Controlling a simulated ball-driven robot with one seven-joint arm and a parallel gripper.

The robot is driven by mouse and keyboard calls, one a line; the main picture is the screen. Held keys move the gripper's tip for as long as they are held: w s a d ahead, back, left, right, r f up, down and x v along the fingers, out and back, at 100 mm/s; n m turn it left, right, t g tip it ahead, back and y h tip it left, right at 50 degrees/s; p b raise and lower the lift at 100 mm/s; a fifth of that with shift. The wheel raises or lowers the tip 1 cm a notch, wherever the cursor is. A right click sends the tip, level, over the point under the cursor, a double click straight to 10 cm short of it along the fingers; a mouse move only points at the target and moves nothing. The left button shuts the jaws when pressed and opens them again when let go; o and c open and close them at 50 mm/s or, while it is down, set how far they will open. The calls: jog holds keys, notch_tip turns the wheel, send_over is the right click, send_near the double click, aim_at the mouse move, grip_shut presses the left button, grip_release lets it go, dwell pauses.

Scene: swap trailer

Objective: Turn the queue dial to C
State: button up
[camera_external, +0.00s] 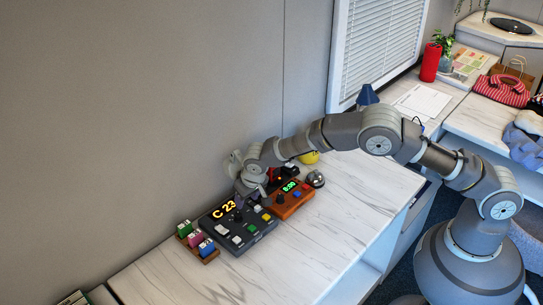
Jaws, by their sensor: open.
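A dark grey console (238,242) lies on the white marbled counter, with a lit yellow display (223,209) that appears to read "C 23". Several white, yellow and green keys are on its face. My gripper (243,203) is open and points down over the console's back part, right of the display. The queue dial cannot be made out clearly; it seems small and partly hidden by my gripper. I cannot tell whether the fingers touch it.
An orange-brown box (292,207) with a green display stands close right of the console, with a silver bell (315,179) beyond. A small wooden rack (197,242) of coloured blocks is at the left. The wall (150,120) rises behind. The counter's front (330,225) is clear.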

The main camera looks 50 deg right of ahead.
aim_at(238, 215)
jog(key=a+f+n, duration=0.1)
jog(key=n, duration=0.1)
jog(key=f+n+y+b, duration=0.1)
jog(key=f+n, duration=0.1)
jog(key=w+a+f+n+y+b, duration=0.1)
jog(key=f, duration=0.1)
jog(key=shift+a+f+n, duration=0.2)
jog(key=shift+a+n, duration=0.15)
jog(key=shift+n, duration=0.05)
